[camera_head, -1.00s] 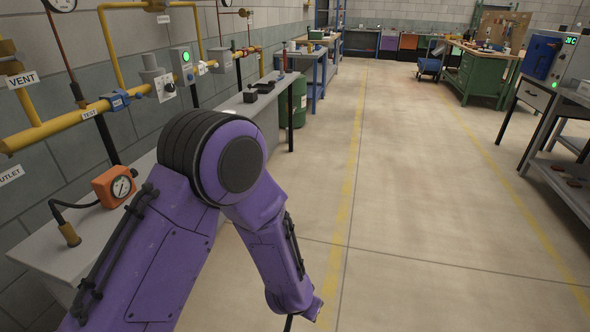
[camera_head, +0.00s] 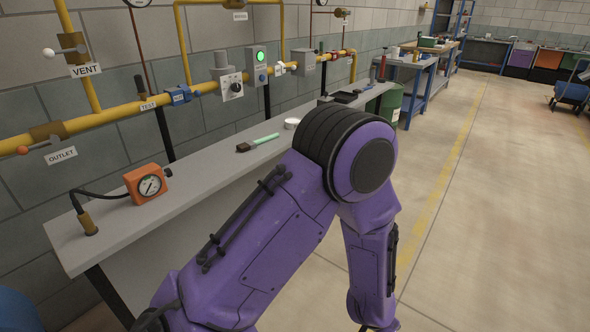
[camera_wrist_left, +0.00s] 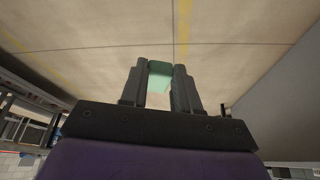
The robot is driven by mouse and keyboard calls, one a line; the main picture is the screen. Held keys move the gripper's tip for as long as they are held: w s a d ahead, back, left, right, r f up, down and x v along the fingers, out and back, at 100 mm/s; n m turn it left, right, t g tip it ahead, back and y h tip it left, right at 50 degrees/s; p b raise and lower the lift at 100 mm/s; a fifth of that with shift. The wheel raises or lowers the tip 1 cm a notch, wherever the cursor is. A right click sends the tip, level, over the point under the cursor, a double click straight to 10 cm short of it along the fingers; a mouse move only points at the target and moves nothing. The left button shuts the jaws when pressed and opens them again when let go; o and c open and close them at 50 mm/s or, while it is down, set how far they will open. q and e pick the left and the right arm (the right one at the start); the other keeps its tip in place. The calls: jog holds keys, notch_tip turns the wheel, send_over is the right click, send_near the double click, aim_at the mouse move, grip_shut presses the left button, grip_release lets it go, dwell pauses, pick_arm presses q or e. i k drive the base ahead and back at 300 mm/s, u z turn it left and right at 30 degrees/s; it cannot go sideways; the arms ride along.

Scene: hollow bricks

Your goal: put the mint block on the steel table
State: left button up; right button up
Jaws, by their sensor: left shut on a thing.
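My left gripper (camera_wrist_left: 160,84) is shut on the mint block (camera_wrist_left: 160,68), which shows between its two dark fingers in the left wrist view. Bare floor lies beyond the block there. In the head view my purple left arm bends downward, and the gripper and block are not visible. A long grey bench (camera_head: 210,172) runs along the wall behind the arm; I cannot tell whether it is the steel table. My right gripper is in neither view.
The bench carries an orange gauge (camera_head: 146,184), a green-handled brush (camera_head: 262,142), a white ring (camera_head: 291,123) and dark items further back. A green drum (camera_head: 389,104) and a blue table (camera_head: 416,76) stand beyond. The floor at right (camera_head: 500,210) is clear.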

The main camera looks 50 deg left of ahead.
aim_at(216, 165)
jog(key=u, duration=0.7)
jog(key=i, duration=0.8)
jog(key=u, duration=0.9)
